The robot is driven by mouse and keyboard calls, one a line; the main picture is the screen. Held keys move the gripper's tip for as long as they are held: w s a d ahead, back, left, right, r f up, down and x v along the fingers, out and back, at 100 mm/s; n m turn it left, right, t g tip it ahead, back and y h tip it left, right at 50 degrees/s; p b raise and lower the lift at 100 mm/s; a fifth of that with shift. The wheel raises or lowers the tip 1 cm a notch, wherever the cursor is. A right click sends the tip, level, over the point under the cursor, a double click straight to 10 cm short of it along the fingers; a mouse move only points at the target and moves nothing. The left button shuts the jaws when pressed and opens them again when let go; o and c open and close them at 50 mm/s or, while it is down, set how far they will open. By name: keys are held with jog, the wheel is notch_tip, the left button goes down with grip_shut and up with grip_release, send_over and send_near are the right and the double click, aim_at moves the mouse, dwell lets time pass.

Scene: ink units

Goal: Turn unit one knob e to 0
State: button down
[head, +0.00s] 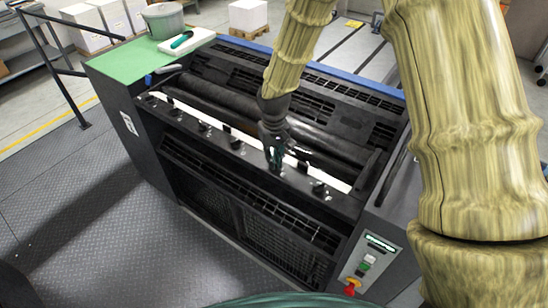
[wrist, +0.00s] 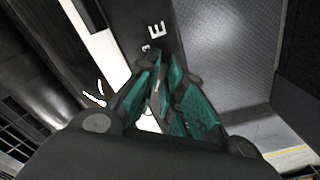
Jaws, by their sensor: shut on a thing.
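The dark ink unit (head: 265,215) fills the middle of the head view, with a row of small knobs along its black front rail. My gripper (head: 275,163) reaches down to this rail, right of the rail's middle. In the wrist view my gripper (wrist: 157,98) has its teal fingers close together beside a white letter E (wrist: 156,30) on the rail. The fingers are shut on knob e, which they mostly hide, so its pointer cannot be read. A neighbouring knob (head: 319,187) sits to the right, and another knob (head: 237,143) to the left, both clear of the fingers.
Black rollers (head: 225,100) and a white strip (head: 182,104) run behind the knobs. A control panel (head: 366,262) with a red and yellow switch is at the front right. The metal floor (head: 90,210) at the left is clear.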

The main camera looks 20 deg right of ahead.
jog(key=shift+w+r+n, duration=0.15)
jog(key=shift+n, duration=1.75)
jog(key=c, duration=1.5)
grip_release()
jog(key=shift+c, duration=0.2)
notch_tip(320, 180, up, 12)
